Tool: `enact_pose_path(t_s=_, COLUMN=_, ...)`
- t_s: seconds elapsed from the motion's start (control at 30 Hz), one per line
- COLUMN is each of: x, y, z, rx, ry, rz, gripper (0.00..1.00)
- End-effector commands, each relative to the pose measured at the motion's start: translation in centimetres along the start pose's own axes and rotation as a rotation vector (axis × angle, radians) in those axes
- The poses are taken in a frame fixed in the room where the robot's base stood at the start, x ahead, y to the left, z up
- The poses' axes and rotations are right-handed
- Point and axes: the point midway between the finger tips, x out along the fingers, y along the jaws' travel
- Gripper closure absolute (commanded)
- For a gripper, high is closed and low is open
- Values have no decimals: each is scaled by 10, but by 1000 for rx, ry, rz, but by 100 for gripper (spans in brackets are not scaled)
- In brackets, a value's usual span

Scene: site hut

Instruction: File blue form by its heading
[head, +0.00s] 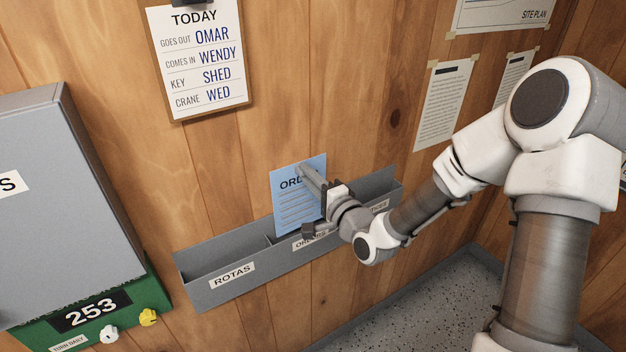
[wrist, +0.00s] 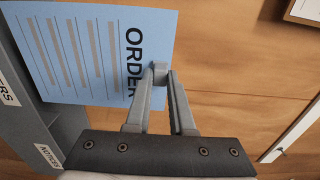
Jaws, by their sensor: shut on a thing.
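The blue form (head: 292,205) is held upright against the wood wall at the grey wall rack (head: 222,283). Its heading begins "ORD" in the head view; in the wrist view the form (wrist: 75,50) reads "ORDER", the end partly covered by a finger. My gripper (head: 307,177) is shut on its top edge, by the heading; the fingertips (wrist: 160,70) show in the wrist view. The form is over the middle compartment, whose label (head: 305,242) is partly hidden by my gripper. I cannot tell how far its lower edge sits inside.
The left compartment's label (head: 232,275) reads "ROTAS". The right one's label (wrist: 48,157) appears to read "NOTICES". A "TODAY" board (head: 199,55) hangs above. A grey cabinet (head: 60,190) and green "253" panel (head: 95,312) stand at left.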

Motion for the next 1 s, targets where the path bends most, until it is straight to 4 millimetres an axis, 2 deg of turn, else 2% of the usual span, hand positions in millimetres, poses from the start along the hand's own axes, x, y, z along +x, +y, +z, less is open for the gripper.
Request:
enact_pose_path(t_s=0.17, x=17, y=3, z=0, rx=-1, ry=-1, rz=-1, gripper=100)
enact_pose_path(t_s=1.0, x=26, y=2, z=0, rx=-1, ry=-1, rz=0, gripper=100)
